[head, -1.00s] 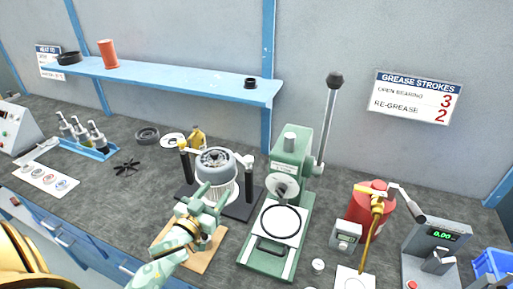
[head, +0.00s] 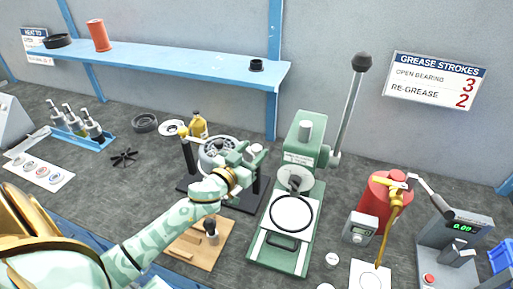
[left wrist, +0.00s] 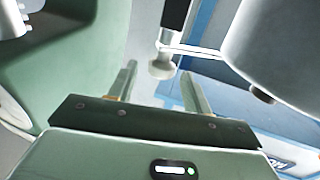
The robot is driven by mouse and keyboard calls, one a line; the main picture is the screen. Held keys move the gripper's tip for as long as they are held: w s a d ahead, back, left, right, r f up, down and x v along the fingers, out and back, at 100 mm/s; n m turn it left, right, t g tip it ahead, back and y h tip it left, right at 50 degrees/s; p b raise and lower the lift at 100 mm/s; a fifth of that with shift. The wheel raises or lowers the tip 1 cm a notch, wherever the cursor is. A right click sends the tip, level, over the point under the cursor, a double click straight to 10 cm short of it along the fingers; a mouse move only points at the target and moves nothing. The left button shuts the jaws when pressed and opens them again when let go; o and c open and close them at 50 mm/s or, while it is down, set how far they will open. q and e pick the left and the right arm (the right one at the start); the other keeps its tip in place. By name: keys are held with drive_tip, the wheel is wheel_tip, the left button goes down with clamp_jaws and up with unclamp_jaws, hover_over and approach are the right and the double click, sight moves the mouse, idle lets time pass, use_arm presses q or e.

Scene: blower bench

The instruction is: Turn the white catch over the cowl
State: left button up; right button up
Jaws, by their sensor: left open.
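The grey round cowl (head: 212,148) sits on the black blower stand (head: 190,184), partly hidden behind my left gripper (head: 250,157). The white catch (head: 257,149) shows at the right side of the cowl, just at my left fingertips. In the left wrist view the left gripper (left wrist: 162,85) is open. A white round end of the catch (left wrist: 161,69) lies between and just beyond the fingertips, beside a dark post. The pale cowl (left wrist: 285,45) fills the upper right there. I cannot tell whether a finger touches the catch. My right gripper is not in view.
The green press (head: 290,190) with its tall lever stands close to the right of my left gripper. A wooden board (head: 190,245) lies in front of the blower stand. A red grease can (head: 377,205) stands farther right. The blue shelf (head: 170,62) runs behind.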

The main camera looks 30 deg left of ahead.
use_arm(q)
drive_tip(key=shift+w, duration=1.2)
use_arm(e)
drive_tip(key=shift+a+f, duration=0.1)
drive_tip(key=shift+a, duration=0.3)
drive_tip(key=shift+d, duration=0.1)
use_arm(q)
clamp_jaws()
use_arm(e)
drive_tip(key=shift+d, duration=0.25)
